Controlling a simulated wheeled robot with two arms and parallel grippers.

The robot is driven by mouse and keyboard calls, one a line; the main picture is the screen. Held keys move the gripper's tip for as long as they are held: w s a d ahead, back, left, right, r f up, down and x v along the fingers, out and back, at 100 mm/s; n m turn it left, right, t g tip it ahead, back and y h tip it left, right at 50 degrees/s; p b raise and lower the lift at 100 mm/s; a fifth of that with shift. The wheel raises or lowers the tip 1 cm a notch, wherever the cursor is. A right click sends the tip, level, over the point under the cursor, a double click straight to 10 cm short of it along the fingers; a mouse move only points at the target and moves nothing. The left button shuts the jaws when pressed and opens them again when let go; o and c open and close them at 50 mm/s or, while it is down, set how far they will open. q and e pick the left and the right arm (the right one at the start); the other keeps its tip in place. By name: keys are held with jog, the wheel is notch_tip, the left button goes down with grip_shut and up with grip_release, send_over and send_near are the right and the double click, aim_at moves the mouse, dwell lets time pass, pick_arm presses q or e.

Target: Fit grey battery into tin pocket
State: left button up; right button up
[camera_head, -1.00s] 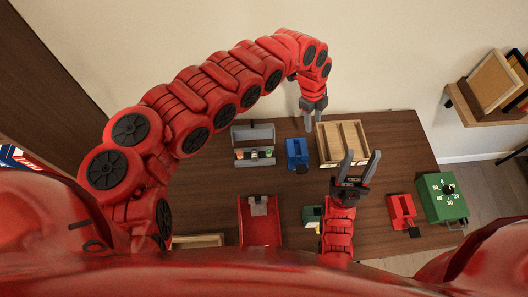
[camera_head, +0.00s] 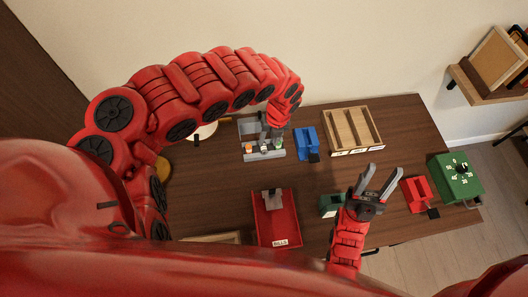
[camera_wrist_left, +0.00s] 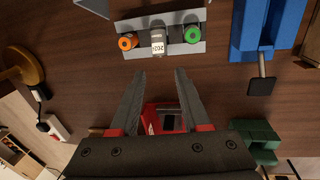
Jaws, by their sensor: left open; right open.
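The grey battery (camera_wrist_left: 158,42) stands in a grey rack (camera_wrist_left: 186,22) between an orange battery (camera_wrist_left: 128,42) and a green battery (camera_wrist_left: 192,34). In the head view the rack (camera_head: 250,158) is at the back left of the table, partly hidden by my left gripper (camera_head: 270,133). That gripper is open and empty, its fingertips (camera_wrist_left: 160,74) pointing toward the grey battery and apart from it in the left wrist view. My right gripper (camera_head: 377,180) is open and empty above the table's front right. I cannot tell which object is the tin pocket.
A blue box (camera_head: 306,142) and a wooden compartment tray (camera_head: 376,126) stand right of the rack. A red tray (camera_head: 290,236), green box (camera_head: 328,204), red box (camera_head: 415,194) and green dial box (camera_head: 455,178) are nearer. Bare tabletop (camera_head: 215,190) lies left of the red tray.

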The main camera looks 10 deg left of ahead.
pick_arm(q)
jog(key=shift+s+a+f, duration=0.1)
jog(key=shift+a+f, duration=0.1)
jog(key=shift+f, duration=1.05)
jog(key=shift+w+a+f, duration=0.1)
jog(key=shift+a+f, duration=0.1)
jog(key=shift+f, duration=1.1)
jog(key=shift+s+a+f, duration=0.1)
jog(key=shift+a+f, duration=0.1)
jog(key=shift+f, duration=1.05)
grip_shut()
